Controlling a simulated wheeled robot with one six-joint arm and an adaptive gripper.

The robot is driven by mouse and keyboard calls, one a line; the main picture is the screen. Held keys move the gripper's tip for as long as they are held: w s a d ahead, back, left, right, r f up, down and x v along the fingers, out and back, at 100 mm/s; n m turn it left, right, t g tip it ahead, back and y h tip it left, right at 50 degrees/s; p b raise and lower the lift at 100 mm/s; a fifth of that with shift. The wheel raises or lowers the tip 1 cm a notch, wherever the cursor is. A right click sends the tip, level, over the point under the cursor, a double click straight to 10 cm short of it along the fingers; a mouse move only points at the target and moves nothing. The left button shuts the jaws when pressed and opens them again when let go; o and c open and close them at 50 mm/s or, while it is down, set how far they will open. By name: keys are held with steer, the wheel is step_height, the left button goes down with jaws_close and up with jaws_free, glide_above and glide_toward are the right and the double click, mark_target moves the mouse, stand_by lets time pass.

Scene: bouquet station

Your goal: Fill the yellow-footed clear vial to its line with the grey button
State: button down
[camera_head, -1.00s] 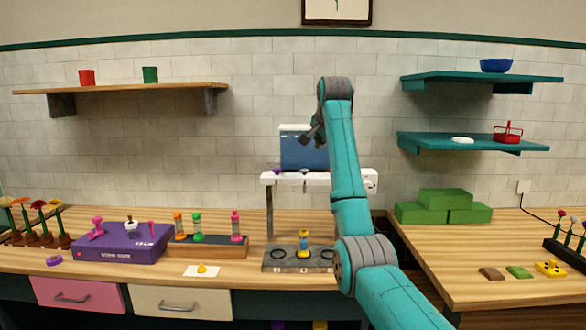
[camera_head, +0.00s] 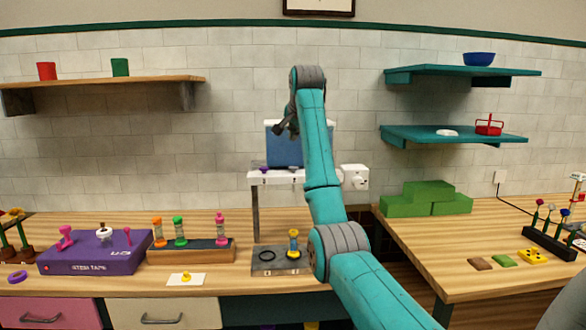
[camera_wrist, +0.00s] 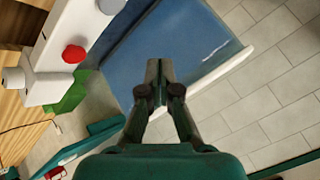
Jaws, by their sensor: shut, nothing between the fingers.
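The yellow-footed clear vial (camera_head: 293,243) stands upright on the grey base plate (camera_head: 268,268), just left of my arm. Its liquid level and line are too small to make out. Above it is the white dispenser bar (camera_head: 256,181), with a blue tank (camera_head: 285,148) behind. A grey button (camera_head: 293,168) appears on the bar; in the wrist view, the grey button (camera_wrist: 110,5) is cut by the top edge, near a red button (camera_wrist: 74,53). My gripper (camera_wrist: 159,70) is shut and empty, in front of the blue tank and apart from the buttons.
A wooden rack (camera_head: 190,257) with orange, green and pink vials stands left of the plate, beside a purple box (camera_head: 95,255). A white card (camera_head: 186,279) lies in front. Green blocks (camera_head: 427,200) stand right. A teal shelf (camera_head: 455,136) hangs at upper right.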

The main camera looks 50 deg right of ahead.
mark_target(294, 167)
steer(key=shift+f, duration=3.5)
steer(key=shift+f, duration=0.2)
steer(key=shift+f, duration=0.25)
steer(key=shift+f, duration=0.6)
steer(key=shift+r, duration=1.05)
steer(key=shift+r, duration=0.15)
steer(key=shift+r, duration=2.35)
steer(key=shift+s, duration=0.1)
